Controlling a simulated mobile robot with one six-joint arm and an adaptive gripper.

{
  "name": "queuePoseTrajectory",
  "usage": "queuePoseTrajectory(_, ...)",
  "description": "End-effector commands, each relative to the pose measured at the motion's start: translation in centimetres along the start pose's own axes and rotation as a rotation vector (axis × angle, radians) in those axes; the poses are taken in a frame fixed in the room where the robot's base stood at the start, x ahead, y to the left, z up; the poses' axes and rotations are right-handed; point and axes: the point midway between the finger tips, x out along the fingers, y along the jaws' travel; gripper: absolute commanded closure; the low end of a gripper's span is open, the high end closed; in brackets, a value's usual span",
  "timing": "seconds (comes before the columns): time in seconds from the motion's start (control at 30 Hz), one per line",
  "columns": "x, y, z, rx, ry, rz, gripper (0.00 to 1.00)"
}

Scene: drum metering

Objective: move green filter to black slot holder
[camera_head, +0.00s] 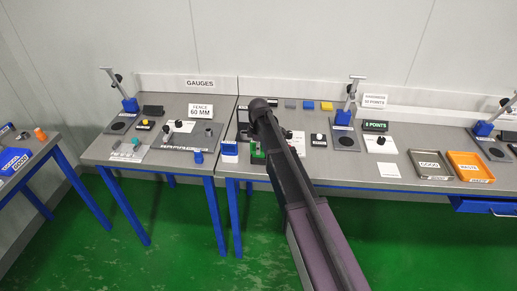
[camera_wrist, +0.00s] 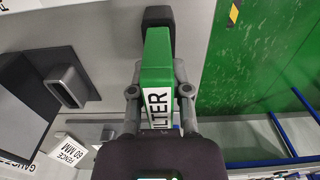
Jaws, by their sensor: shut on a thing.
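The green filter (camera_wrist: 158,70) is a narrow green block with a white lettered label. My gripper (camera_wrist: 160,93) is shut on it, with one finger on each side. The far end of the filter meets a black block (camera_wrist: 158,15) at the top of the wrist view; I cannot tell whether that block is the slot holder or whether the filter sits in it. A dark grey holder with an open slot (camera_wrist: 67,86) stands to the left, apart from the filter. In the head view the green filter (camera_head: 258,152) shows partly beside my arm, near the table's front edge.
A blue labelled block (camera_head: 229,149) stands just left of the filter. A dial stand (camera_head: 344,125), a grey tray (camera_head: 431,166) and an orange tray (camera_head: 470,167) lie to the right. The table edge and green floor (camera_wrist: 265,75) are close on the right in the wrist view.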

Motion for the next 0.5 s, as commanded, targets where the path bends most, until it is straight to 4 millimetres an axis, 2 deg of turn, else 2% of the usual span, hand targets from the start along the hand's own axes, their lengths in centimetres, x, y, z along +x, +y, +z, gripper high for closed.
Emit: queuePoseTrajectory(0.5,1.01,0.0,0.0,0.0,0.0,0.0,1.0)
